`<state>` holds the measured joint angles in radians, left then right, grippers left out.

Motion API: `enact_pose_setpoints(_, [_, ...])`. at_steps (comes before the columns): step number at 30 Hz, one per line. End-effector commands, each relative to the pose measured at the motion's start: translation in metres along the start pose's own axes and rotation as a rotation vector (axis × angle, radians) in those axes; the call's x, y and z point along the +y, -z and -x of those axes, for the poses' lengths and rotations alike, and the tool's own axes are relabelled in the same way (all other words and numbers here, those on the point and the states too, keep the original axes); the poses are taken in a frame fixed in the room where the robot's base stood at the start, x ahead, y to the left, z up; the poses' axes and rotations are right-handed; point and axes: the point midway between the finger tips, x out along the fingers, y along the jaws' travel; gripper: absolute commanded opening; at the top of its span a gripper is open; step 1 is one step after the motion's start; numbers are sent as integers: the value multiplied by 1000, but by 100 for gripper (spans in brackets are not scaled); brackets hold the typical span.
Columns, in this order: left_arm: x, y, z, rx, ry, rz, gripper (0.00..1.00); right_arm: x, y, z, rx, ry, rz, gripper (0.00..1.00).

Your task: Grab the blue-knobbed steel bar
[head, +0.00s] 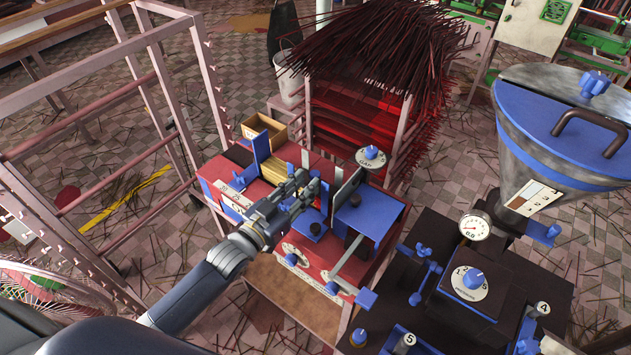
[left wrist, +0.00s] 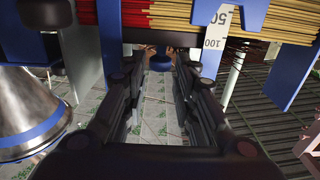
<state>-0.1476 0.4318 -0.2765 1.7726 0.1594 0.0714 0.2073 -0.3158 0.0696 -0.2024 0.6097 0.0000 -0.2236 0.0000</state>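My left gripper (head: 308,190) reaches over the red-and-blue machine (head: 318,262) from the left in the head view. In the left wrist view its two fingers (left wrist: 160,52) stand apart with empty space between them. A round blue knob (left wrist: 160,62) shows beyond the fingertips, framed by the gap; I cannot tell if they touch it. Which piece is the named bar is unclear. My right gripper is out of view.
A blue plate (head: 370,215) stands right of the gripper, close by. Bundled sticks (left wrist: 190,18) and blue uprights crowd the top of the wrist view. A rack of dark incense (head: 385,50) is behind; a steel hopper (head: 550,130) is at right.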

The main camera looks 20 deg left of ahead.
Motion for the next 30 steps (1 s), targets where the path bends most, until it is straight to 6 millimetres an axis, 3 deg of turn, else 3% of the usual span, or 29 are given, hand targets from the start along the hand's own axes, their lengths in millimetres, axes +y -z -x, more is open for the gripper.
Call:
enact_pose_setpoints(8, [0,2,-30,0,1,0,26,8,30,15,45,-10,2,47])
enact_pose_setpoints(14, [0,0,-49,1,0,0,26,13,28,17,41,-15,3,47])
enact_pose_setpoints(22, [0,-2,-51,-1,0,0,26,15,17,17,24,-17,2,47])
enact_pose_setpoints(23, [0,-2,-51,-1,0,0,24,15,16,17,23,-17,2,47])
enact_pose_setpoints(26, [0,-2,-51,-1,0,0,1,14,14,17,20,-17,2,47])
enact_pose_setpoints(30, [0,-2,-51,-1,0,0,0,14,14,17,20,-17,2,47])
